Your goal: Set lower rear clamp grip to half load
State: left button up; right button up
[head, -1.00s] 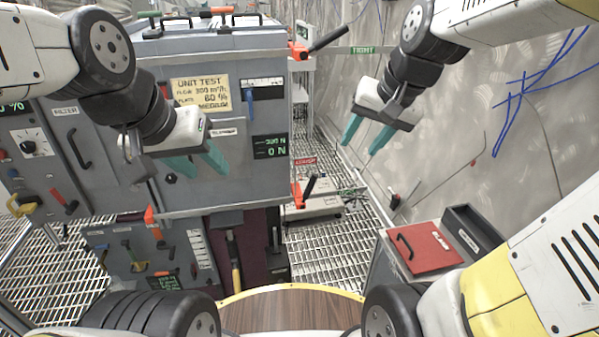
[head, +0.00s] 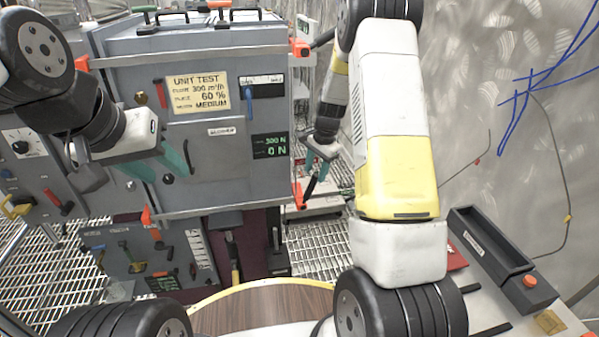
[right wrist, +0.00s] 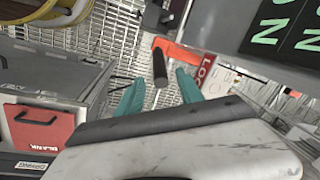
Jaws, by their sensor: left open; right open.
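The lower rear clamp (head: 299,195) is an orange bracket with a black handle at the grey cabinet's lower right edge. In the right wrist view its orange bracket (right wrist: 180,56) and black handle (right wrist: 159,66) show just beyond my fingertips. My right gripper (head: 318,168) is open, close to the handle; its teal fingers (right wrist: 158,88) stand either side of the handle's line. Contact cannot be told. The display (head: 270,146) reads 300 N above 0 N. My left gripper (head: 172,172) is open and empty in front of the cabinet door.
The upper orange clamp (head: 299,48) is at the cabinet's top right edge. A red LOCK label (right wrist: 207,72) is beside the lower clamp. Grated floor (head: 318,245) lies between.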

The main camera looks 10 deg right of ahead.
aim_at(313, 184)
jog(key=f, duration=0.4)
jog(key=w+f, duration=0.1)
jog(key=f, duration=0.1)
jog(key=shift+a+f, duration=0.4)
grip_shut()
dwell(1.0)
